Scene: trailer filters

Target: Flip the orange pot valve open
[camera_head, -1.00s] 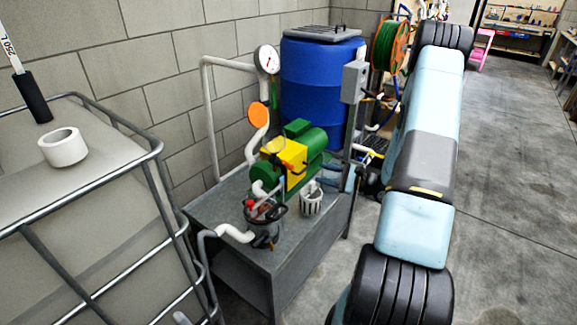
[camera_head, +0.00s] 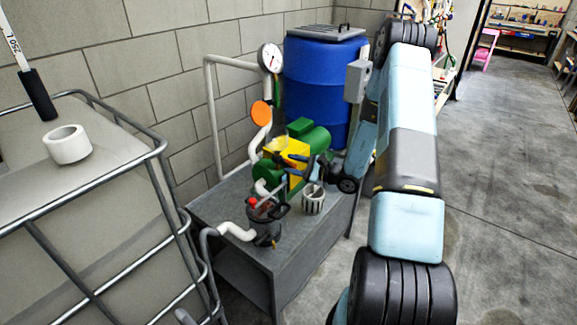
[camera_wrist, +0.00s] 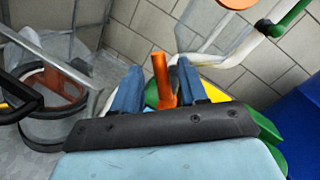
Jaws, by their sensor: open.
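The orange valve handle (camera_wrist: 161,82) stands upright between my gripper's two blue fingers in the wrist view. My gripper (camera_wrist: 159,68) is open, with one finger on each side of the handle; I cannot tell whether either touches it. In the head view my gripper (camera_head: 294,165) is over the yellow and green pump (camera_head: 268,183), and the handle is hard to make out there. The filter pot (camera_head: 264,228) stands in front of the pump on the grey bench. It also shows at the left of the wrist view (camera_wrist: 55,128). The valve body is hidden behind my gripper.
A slotted white basket (camera_head: 313,200) stands on the bench (camera_head: 235,205) right of the pot. White pipes, a gauge (camera_head: 270,58) and an orange disc (camera_head: 260,113) rise behind the pump. A blue barrel (camera_head: 322,80) stands behind. A caged tank (camera_head: 85,210) is at left.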

